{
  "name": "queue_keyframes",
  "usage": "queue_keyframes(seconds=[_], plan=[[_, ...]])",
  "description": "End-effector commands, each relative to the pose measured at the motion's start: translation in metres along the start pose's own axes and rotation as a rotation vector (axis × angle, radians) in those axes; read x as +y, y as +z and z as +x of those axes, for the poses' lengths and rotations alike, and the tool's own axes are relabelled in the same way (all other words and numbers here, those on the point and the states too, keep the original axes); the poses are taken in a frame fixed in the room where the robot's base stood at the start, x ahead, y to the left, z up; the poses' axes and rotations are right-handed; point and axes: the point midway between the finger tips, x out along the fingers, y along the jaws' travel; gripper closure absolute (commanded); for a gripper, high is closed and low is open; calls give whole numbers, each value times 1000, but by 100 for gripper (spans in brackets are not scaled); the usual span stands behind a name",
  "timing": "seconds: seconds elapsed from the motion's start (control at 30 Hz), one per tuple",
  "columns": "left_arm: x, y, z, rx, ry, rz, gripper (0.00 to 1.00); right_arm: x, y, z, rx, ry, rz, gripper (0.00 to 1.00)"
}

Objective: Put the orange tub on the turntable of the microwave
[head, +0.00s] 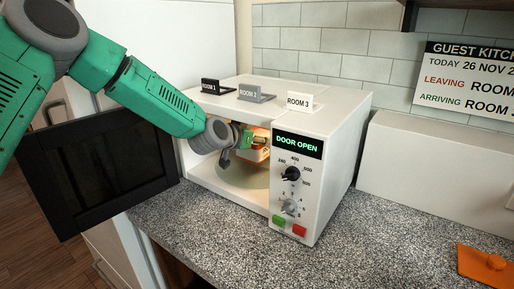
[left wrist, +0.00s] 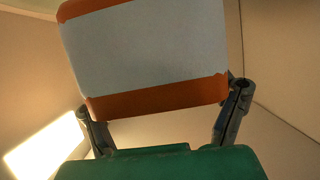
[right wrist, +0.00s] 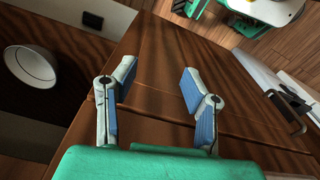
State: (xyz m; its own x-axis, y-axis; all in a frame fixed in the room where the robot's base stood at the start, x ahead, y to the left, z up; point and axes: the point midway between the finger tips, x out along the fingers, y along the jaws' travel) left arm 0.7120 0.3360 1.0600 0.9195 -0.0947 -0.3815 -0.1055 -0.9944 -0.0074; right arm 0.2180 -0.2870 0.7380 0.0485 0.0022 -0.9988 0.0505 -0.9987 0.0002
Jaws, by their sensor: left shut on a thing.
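The white microwave (head: 333,140) stands on the counter with its dark door (head: 92,168) swung open to the left. My left arm reaches into it. My left gripper (head: 260,142) is shut on the orange tub (head: 257,156), partly hidden by the gripper and the control panel. In the left wrist view the tub (left wrist: 150,105) shows a wide pale label between the fingers. The turntable (head: 243,176) lies below; I cannot tell whether the tub touches it. My right gripper (right wrist: 157,82) is open and empty in the right wrist view, near a brown wooden surface.
The display reads DOOR OPEN. Small signs for ROOM 1 (head: 210,86), ROOM 2 (head: 256,94) and ROOM 3 (head: 300,102) stand on the microwave. The counter in front is clear.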

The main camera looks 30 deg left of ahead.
Motion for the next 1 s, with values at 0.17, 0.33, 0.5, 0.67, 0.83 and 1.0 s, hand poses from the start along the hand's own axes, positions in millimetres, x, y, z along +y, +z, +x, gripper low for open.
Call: queue_keyframes(seconds=[0.17, 0.33, 0.5, 0.67, 0.83, 1.0], plan=[[-2, 12, 6, -1, 1, -4, 70, 0, 0, 0, 0, -1, -1, 60], [0, 30, 15, 0, 0, -2, 69, 0, 0, 0, 0, -1, -1, 60], [5, 30, 15, 0, -1, 4, 70, 0, 0, 0, 0, -1, -1, 60], [4, 32, 15, -2, 0, 4, 0, 0, 0, 0, 0, 0, -1, 60], [0, 32, 15, -2, 0, -1, 0, 0, 0, 0, 0, 0, -1, 60], [-1, 31, 4, 0, 0, -1, 0, 0, 0, -1, 0, -1, -1, 60]])
